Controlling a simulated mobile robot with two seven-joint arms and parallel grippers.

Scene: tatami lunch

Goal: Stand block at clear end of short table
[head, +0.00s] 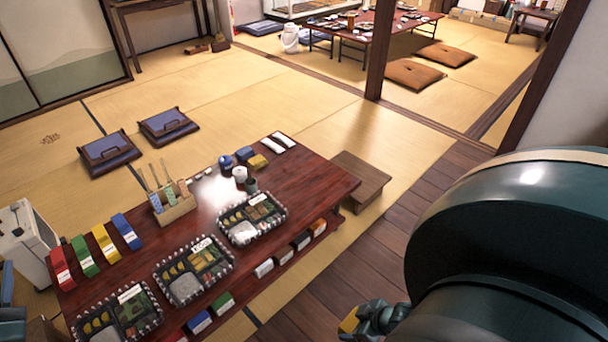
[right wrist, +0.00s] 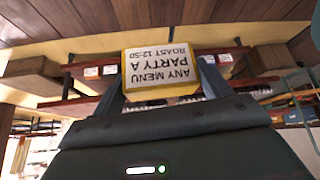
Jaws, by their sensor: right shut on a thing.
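A yellow block (head: 349,319) is in my right gripper (head: 366,320) at the bottom of the head view, right of the near low table (head: 320,178). In the right wrist view the block (right wrist: 160,75) shows a white label, upside down, reading "ANY MENU PARTY A ROAST 12:50". The right gripper (right wrist: 158,98) is shut on it, clear of the table. The near table is dark red wood, and its far right end is bare. Red, green, yellow and blue blocks (head: 127,231) lie in a row at its left end. My left gripper is not visible.
Lunch trays (head: 252,218) line the table's near side. A wooden caddy (head: 176,208), cups and small blocks stand behind them. More blocks sit on a shelf below the edge. A brown step (head: 362,179) adjoins the right end. A longer table (head: 373,30) stands far back.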

